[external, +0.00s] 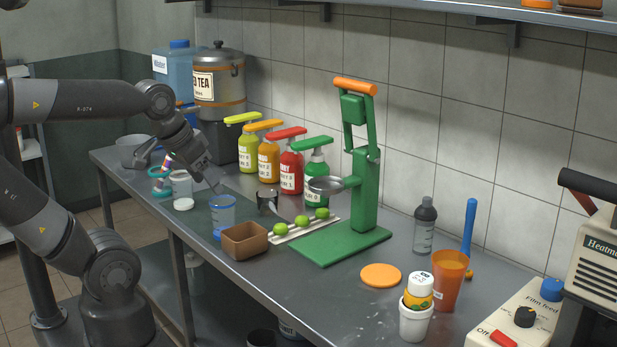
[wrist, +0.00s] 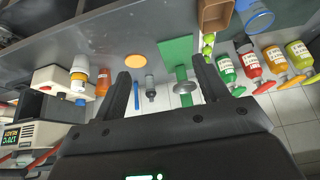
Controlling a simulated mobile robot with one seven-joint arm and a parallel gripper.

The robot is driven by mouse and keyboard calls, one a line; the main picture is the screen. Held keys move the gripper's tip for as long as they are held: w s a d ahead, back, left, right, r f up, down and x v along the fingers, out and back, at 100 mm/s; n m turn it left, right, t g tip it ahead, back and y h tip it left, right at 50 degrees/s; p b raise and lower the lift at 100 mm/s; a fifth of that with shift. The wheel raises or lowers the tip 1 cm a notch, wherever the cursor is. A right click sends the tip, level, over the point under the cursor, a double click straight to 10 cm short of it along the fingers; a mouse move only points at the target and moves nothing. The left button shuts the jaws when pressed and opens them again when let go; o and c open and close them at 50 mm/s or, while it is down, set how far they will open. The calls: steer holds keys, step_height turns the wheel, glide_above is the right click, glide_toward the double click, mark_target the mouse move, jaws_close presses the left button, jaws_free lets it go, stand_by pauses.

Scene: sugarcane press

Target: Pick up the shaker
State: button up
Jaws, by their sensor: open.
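The shaker (external: 424,226), which I take to be the clear grey bottle with a dark cap and markings, stands upright near the wall, right of the green press. In the wrist view the shaker (wrist: 151,87) shows small and distant between my fingers in the picture. My gripper (external: 214,186) is at the left part of the counter, above and beside the blue clear cup, well away from the shaker. In the wrist view my gripper (wrist: 162,82) has its two fingers apart with nothing held between them.
The green press (external: 362,200) stands between my gripper and the shaker. Several pump bottles (external: 290,167) line the wall. A blue stick (external: 468,225) and orange cup (external: 448,280) stand right of the shaker. An orange disc (external: 380,275) lies in front of it.

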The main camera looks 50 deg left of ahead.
steer(key=shift+o, duration=0.4)
steer(key=w+d+r, duration=0.1)
steer(key=w+r, duration=0.2)
steer(key=w, duration=0.5)
steer(key=w+d+r, duration=0.2)
steer(key=w, duration=0.6)
steer(key=m+h, duration=0.1)
steer(key=m, duration=0.1)
glide_above(426, 198)
steer(key=s, duration=0.5)
step_height(426, 198, down, 12)
steer(key=shift+t, duration=0.4)
steer(key=x, duration=0.4)
steer(key=shift+a+f, duration=0.2)
steer(key=shift+f, duration=0.05)
steer(key=shift+x, duration=3.2)
steer(key=shift+s+a, duration=0.1)
